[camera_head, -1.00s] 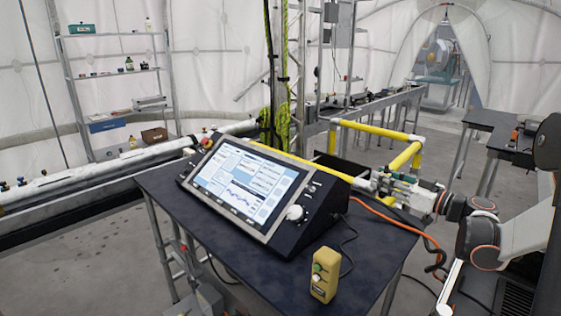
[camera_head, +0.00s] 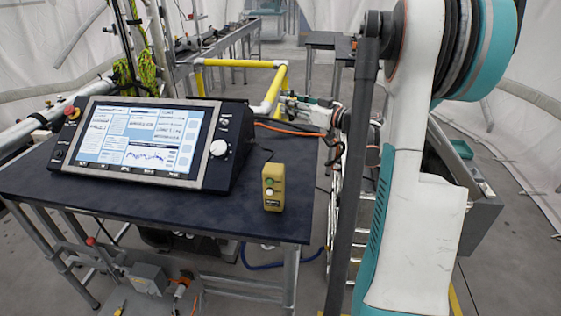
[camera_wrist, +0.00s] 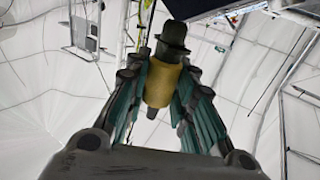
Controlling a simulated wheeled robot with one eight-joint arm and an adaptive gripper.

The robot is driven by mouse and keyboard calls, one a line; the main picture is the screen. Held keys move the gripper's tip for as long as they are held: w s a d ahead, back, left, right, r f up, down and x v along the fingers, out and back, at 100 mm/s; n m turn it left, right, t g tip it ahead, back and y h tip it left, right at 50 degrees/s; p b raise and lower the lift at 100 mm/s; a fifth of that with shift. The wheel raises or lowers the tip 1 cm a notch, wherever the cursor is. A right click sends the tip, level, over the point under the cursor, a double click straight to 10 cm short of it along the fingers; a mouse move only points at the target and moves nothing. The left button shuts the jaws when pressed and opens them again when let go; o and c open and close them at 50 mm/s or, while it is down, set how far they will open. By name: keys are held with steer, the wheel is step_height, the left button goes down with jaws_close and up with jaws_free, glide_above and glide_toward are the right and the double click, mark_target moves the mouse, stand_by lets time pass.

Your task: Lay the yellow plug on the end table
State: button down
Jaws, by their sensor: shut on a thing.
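The yellow plug (camera_wrist: 161,84), a yellow cylinder with dark ends, shows in the wrist view. My gripper (camera_wrist: 165,92) is shut on it, with the teal-lined fingers pressed on both sides. In the head view, my gripper (camera_head: 292,101) is beyond the near table, by the yellow rail; the plug cannot be made out there. A dark-topped table (camera_head: 318,40) stands at the back right, partly behind my arm. I cannot tell for sure which table is the end table.
A near dark table (camera_head: 225,222) bears a control panel (camera_head: 150,140) and a yellow button box (camera_head: 273,187). A yellow rail (camera_head: 270,92) stands behind it. An orange cable (camera_head: 290,129) runs by my arm. Open grey floor lies at the back, between the rail and the rear tables.

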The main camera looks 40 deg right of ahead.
step_height(320, 180, down, 18)
steer(key=b, duration=0.5)
steer(key=shift+r+b, duration=0.25)
steer(key=shift+b, duration=0.15)
steer(key=shift+f, duration=0.15)
steer(key=c, duration=1.4)
jaws_free()
steer(key=shift+o, duration=0.2)
